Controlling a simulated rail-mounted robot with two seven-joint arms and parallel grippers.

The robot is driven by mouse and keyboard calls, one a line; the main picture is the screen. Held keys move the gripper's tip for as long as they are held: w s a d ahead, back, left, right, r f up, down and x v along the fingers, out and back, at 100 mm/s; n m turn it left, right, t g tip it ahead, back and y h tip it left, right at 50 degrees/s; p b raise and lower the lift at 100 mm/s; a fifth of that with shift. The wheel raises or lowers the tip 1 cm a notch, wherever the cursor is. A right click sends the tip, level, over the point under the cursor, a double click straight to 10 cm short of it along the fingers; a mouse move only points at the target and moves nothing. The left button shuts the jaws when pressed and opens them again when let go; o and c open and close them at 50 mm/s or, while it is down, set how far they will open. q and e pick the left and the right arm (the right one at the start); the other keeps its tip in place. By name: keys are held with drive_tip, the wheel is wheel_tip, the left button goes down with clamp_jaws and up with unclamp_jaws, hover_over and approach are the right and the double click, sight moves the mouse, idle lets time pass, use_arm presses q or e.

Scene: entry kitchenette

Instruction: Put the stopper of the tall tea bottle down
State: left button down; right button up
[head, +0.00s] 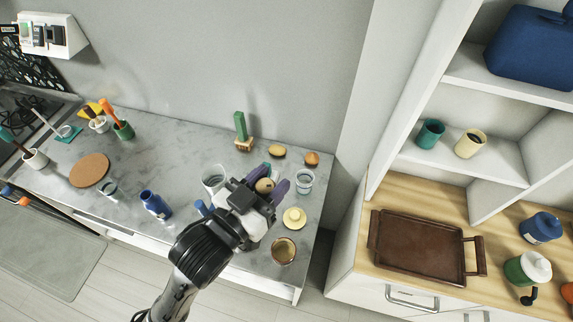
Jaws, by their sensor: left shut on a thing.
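My left gripper (277,186) is over the right part of the grey counter (135,160), its purple fingers shut on a small round tan thing (264,186) that looks like a stopper. I cannot tell whether this thing touches anything beneath it; the gripper hides that spot. No tall tea bottle can be made out for certain. A dark blue bottle (155,204) stands at the counter's front, left of the gripper. A clear glass (213,178) is just left of the gripper and another glass (305,181) just right. My right gripper is not in view.
A yellow lidded pot (294,218) and an amber glass dish (284,250) are near the right front. A green brush-like thing (240,127) and two small brown things (277,151) stand by the wall. A round cork mat (89,170) lies left.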

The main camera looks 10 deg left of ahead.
use_arm(q)
drive_tip(key=w+a+f+n+t+y, duration=0.1)
drive_tip(key=w+a+f+n+y, duration=0.3)
drive_tip(key=a+y, duration=0.3)
drive_tip(key=w+a, duration=0.1)
drive_tip(key=a, duration=0.1)
drive_tip(key=shift+a+f+n+t, duration=0.2)
drive_tip(key=shift+a+n+t, duration=0.1)
drive_tip(key=shift+a+n, duration=0.1)
drive_tip(key=s+d+f+m+g+h, duration=0.1)
drive_tip(key=s+d+m+g+h, duration=0.25)
drive_tip(key=d+m+h, duration=0.7)
drive_tip(key=w+d+f+m+g+h, duration=0.2)
drive_tip(key=w+d+f+g+h, duration=0.2)
drive_tip(key=d+f+g+h, duration=0.1)
drive_tip(key=shift+w+d+f+g, duration=0.15)
drive_tip(key=shift+w+d+g, duration=0.2)
drive_tip(key=shift+d+g, duration=0.6)
drive_tip(key=shift+d+t, duration=0.3)
